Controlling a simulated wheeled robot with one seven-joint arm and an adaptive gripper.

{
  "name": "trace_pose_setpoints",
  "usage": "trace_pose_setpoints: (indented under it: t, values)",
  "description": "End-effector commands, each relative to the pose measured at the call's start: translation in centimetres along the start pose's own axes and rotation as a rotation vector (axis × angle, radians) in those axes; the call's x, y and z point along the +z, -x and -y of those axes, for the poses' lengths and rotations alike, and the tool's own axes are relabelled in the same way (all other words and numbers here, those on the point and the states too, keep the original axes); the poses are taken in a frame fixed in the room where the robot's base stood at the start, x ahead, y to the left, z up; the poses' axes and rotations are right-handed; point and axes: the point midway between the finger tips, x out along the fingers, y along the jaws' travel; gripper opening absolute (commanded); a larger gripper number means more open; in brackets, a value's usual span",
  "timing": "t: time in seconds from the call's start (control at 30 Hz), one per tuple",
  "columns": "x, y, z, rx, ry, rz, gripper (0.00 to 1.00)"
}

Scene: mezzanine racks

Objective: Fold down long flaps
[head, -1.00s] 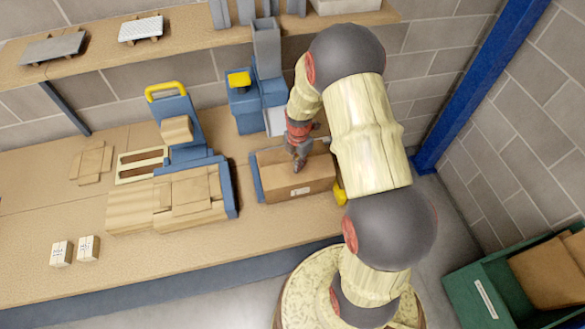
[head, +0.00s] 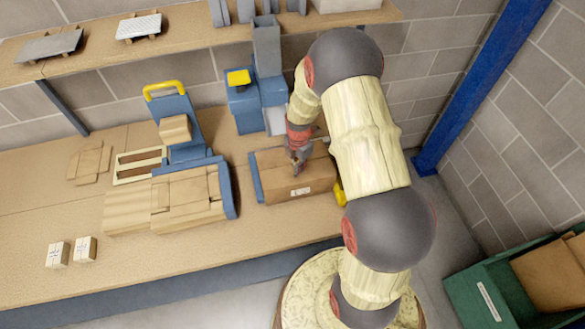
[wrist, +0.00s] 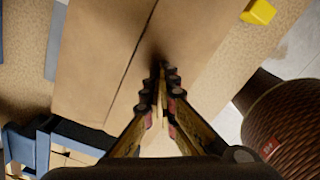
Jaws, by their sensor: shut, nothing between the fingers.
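The cardboard box (head: 306,187) stands on the bench, a white label on its front side. Its top looks closed, with flaps lying about flat. In the wrist view the box top (wrist: 100,50) shows two panels meeting along a dark straight seam. My gripper (head: 297,170) is shut and empty, pointing down at the box top. In the wrist view its fingertips (wrist: 164,72) are together over the panel right of the seam, close to it. I cannot tell whether they touch the cardboard.
A blue stop (head: 255,178) is at the box's left and a yellow block (head: 340,194) at its right. A blue machine stands behind. Stacked flat cartons (head: 165,203) and two small white boxes (head: 71,251) are further left. A green bin (head: 480,290) is at lower right.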

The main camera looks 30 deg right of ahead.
Motion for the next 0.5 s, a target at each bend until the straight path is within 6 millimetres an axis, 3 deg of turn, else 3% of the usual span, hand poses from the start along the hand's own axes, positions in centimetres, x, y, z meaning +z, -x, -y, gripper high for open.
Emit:
trace_pose_setpoints:
  t: [0.27,0.5]
  values:
    - [0.0,0.7,-0.1,0.001,0.000,0.001,0.00]
    - [0.0,3.2,0.0,0.000,0.000,0.000,0.00]
